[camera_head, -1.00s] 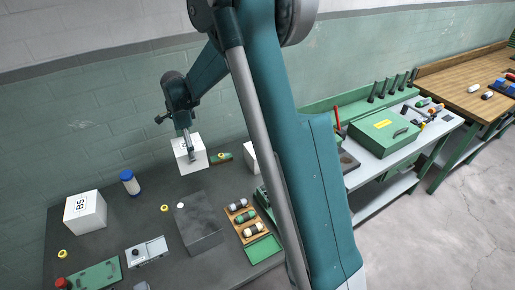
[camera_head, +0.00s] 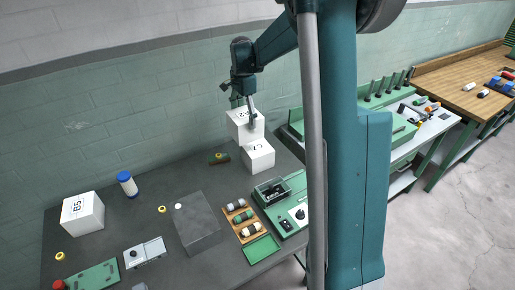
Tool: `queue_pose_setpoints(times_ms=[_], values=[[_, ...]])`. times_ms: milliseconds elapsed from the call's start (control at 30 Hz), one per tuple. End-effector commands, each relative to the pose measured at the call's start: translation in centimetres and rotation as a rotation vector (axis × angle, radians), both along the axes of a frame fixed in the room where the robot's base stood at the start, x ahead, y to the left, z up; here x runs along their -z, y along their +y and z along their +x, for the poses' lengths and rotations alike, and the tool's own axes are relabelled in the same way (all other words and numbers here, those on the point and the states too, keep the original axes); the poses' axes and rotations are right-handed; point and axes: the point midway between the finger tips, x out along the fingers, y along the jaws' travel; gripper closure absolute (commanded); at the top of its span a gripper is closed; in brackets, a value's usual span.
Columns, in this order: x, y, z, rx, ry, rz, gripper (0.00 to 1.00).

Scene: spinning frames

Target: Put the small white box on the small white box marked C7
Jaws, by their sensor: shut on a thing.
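My gripper (camera_head: 247,112) is shut on a small white box (camera_head: 243,132) with a dark marking on its top that is partly covered by the fingers. The small white box marked C7 (camera_head: 258,158) stands on the dark table, just in front and slightly right of the held box in the picture. The held box overlaps the back left part of the C7 box in this view. I cannot tell whether the two touch.
A white box marked B5 (camera_head: 82,213) stands at the left. A blue and white bottle (camera_head: 127,184), a grey block (camera_head: 199,225), a wooden tray of spools (camera_head: 234,207) and a green device (camera_head: 287,205) share the table. My arm hides part of the right side.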

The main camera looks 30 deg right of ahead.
Motion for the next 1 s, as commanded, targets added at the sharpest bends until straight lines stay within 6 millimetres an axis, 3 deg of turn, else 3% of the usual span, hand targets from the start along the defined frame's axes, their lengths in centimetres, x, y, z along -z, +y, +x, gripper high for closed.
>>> queue_pose_setpoints(times_ms=[100,300,800,1000], values=[[-0.8,-2.4,-0.9,-0.003,0.0,0.0,0.44],[-1.6,-4.7,-1.8,-0.012,0.0,0.0,0.44],[-1.7,-5.2,-2.1,-0.014,0.0,0.0,0.44],[-0.3,-5.2,-2.1,-0.014,0.0,0.0,0.44]])
